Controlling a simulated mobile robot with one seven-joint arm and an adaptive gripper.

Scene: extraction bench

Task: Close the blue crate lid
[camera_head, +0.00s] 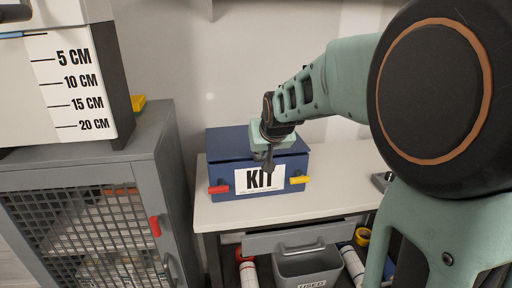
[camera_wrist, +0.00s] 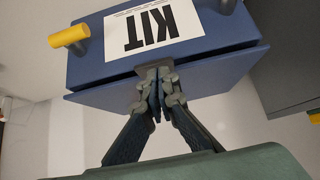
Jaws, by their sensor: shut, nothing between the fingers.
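The blue crate (camera_head: 222,182) stands on the white worktop, with a white KIT label (camera_head: 260,180) on its front. In the wrist view the crate (camera_wrist: 95,65) appears upside down, with the lid (camera_wrist: 215,75) below the label. My gripper (camera_head: 268,168) is shut and empty, fingers pointing down at the crate's upper front. In the wrist view its fingertips (camera_wrist: 157,78) are at the middle of the lid's front edge; contact is unclear.
A red handle (camera_head: 219,189) and a yellow handle (camera_head: 300,180) stick out from the crate's front. A grey mesh cabinet (camera_head: 150,150) stands close on the left. A grey bin (camera_head: 310,265) sits below.

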